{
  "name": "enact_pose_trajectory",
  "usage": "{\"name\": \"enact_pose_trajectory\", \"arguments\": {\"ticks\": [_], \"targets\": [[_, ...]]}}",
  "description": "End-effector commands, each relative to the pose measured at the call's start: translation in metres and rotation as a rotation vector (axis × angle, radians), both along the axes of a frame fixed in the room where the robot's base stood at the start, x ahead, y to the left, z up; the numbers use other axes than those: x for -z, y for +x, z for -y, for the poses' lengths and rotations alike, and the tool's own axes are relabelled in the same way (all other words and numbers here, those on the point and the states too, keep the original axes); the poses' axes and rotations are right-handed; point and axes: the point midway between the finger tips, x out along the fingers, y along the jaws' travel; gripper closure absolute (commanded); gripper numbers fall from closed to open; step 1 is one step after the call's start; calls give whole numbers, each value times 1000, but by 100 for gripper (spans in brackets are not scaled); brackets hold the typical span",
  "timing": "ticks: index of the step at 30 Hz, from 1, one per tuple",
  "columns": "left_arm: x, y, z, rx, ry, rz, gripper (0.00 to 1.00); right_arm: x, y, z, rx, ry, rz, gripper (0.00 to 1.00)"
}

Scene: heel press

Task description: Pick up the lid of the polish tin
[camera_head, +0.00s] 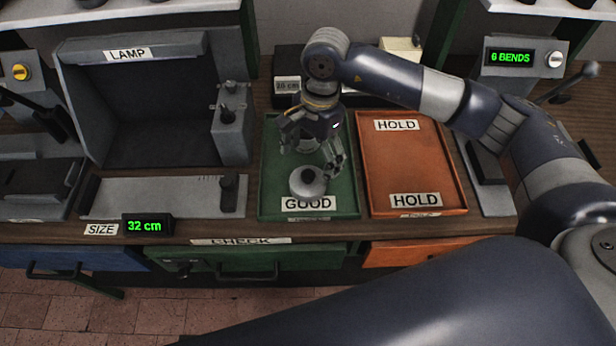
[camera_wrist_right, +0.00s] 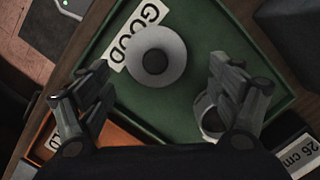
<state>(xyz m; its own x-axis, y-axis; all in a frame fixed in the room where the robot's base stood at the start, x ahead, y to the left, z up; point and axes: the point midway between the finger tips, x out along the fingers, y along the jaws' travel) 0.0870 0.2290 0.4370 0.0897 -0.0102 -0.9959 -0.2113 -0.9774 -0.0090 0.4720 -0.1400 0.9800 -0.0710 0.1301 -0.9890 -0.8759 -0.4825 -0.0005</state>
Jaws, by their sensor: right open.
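The lid (camera_head: 307,187) is a pale grey disc with a dark knob in its middle. It lies in the green tray (camera_head: 347,205), just behind the GOOD label; in the right wrist view the lid (camera_wrist_right: 173,72) sits between my fingertips and clear of both. My right gripper (camera_head: 313,148) is open above the tray, pointing down; its spread fingers also show in the right wrist view (camera_wrist_right: 160,78). A round grey rim, perhaps the tin (camera_wrist_right: 212,122), is partly hidden by one finger. My left gripper is out of view.
The orange HOLD tray (camera_head: 408,165) stands right of the green one. A dark box with a 26 cm label (camera_head: 287,85) is behind. A grey LAMP booth (camera_head: 150,110) and a size gauge (camera_head: 150,197) stand left. The orange tray looks empty.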

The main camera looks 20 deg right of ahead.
Motion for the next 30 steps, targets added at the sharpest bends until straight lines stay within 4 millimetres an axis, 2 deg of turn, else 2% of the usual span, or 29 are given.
{"name": "enact_pose_trajectory", "arguments": {"ticks": [6, 12, 19, 20, 22, 24, 30], "targets": [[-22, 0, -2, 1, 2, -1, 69, 22, -10, -4, -3, 0, -6, 15], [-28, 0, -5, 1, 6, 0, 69, 46, -11, -7, -1, 0, -3, 15], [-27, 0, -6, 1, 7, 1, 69, 49, -10, -8, -3, 2, -1, 15], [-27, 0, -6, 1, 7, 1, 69, 49, -10, -8, -2, 2, -1, 18], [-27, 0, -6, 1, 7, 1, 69, 49, -10, -8, -2, 1, -2, 33], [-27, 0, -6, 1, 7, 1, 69, 49, -10, -7, -2, 1, -1, 43], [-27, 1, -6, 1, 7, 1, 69, 48, -10, -8, -2, 1, 0, 43]]}}
